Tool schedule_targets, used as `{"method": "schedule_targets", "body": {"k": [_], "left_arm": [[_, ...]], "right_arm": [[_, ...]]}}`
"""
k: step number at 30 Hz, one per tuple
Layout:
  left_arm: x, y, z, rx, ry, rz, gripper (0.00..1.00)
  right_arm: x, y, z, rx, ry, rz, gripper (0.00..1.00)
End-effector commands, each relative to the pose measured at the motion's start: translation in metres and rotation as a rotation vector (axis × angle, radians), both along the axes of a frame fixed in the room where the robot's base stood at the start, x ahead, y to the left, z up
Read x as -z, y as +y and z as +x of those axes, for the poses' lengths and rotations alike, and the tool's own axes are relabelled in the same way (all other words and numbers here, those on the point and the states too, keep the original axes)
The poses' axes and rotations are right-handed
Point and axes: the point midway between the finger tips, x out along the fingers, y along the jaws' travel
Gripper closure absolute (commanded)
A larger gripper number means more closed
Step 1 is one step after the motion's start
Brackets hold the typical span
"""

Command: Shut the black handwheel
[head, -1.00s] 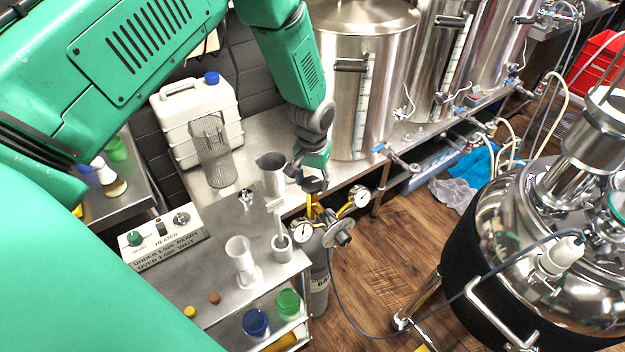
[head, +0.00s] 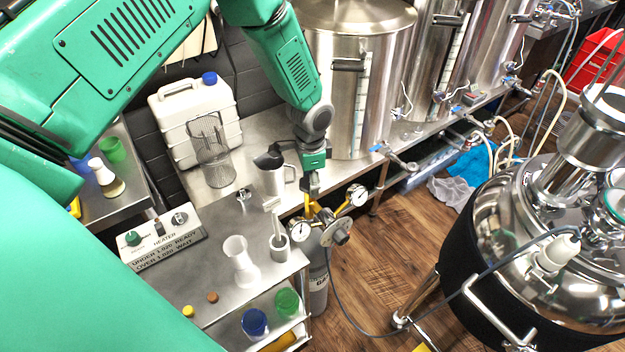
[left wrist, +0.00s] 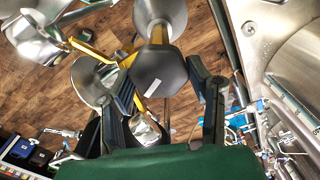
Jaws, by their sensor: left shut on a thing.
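The black handwheel (left wrist: 157,70) is a dark, faceted knob with a small white mark, at the top middle of the left wrist view. It sits on yellow brass fittings above the gas cylinder (head: 317,285), beside two dial gauges (head: 300,229). My left gripper (head: 312,189) reaches down over it from above. In the left wrist view its two dark fingers stand on either side of the knob, and it is shut on it. In the head view the gripper mostly hides the handwheel. My right gripper is not in view.
A steel trolley (head: 205,285) with a heater box (head: 160,237) and cups stands at the left. Tall steel tanks (head: 350,80) stand behind, and a steel vessel (head: 490,220) is at the right. Wooden floor lies between.

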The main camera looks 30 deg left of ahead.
Motion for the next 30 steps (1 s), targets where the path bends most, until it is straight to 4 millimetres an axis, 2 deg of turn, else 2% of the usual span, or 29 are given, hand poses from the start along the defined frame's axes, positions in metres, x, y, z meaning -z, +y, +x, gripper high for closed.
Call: {"method": "schedule_targets", "body": {"k": [1,15,30], "left_arm": [[0.0023,0.0029,-0.0059,0.042,0.016,0.004,0.83],[0.0017,0.0047,-0.0047,0.364,0.014,0.005,0.83],[0.001,0.0067,-0.0032,0.447,0.011,0.005,0.83]], "right_arm": [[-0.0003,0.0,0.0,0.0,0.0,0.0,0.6],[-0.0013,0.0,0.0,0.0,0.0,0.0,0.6],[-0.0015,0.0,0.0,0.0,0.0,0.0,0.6]]}}
